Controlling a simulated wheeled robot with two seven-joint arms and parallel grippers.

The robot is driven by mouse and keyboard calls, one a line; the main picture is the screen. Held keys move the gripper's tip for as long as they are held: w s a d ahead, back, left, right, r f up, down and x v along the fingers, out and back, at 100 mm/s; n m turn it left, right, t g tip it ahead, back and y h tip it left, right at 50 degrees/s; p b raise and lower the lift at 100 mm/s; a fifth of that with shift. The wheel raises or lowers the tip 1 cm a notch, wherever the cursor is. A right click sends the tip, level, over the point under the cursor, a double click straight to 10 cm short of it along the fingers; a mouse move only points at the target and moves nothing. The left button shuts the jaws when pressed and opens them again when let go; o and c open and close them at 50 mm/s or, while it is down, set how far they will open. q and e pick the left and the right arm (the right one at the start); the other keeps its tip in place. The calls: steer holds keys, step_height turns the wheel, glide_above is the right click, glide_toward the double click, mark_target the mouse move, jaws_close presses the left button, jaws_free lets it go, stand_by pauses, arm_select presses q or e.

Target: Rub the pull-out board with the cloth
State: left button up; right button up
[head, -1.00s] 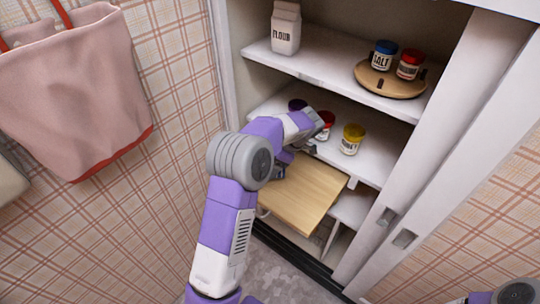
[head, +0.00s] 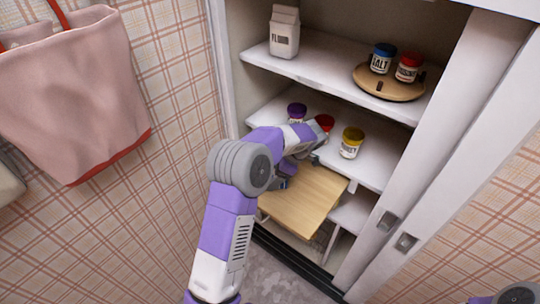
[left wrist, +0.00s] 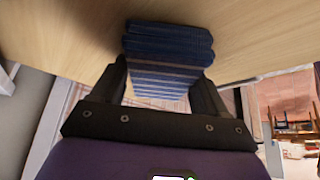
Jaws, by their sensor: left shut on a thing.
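The pull-out board (head: 312,200) is a light wooden panel sticking out below the middle shelf of the cupboard. It also fills the top of the left wrist view (left wrist: 60,30). My left gripper (left wrist: 165,82) is shut on a blue striped cloth (left wrist: 168,45), which lies against the board's wooden surface near its edge. In the head view, my left arm reaches over the board's left part. The cloth is hidden there, and the fingers are mostly hidden. My right gripper is out of view.
The middle shelf (head: 375,168) holds a yellow-lidded jar (head: 351,143), a red-lidded jar (head: 325,122) and a purple-lidded jar (head: 297,112) close to my left wrist. Sliding doors (head: 440,150) stand right. A pink bag (head: 75,95) hangs left.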

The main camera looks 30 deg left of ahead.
arm_select(q)
steer(key=shift+a+r, duration=0.1)
steer(key=shift+a, duration=0.5)
steer(key=shift+a+r, duration=0.1)
steer(key=shift+a, duration=0.1)
steer(key=shift+w+r+p, duration=0.1)
steer(key=shift+r+p, duration=0.4)
steer(key=shift+r, duration=0.35)
steer(key=shift+r+p, duration=0.45)
steer(key=shift+r, duration=0.35)
steer(key=shift+r+p, duration=1.35)
steer(key=shift+r, duration=0.85)
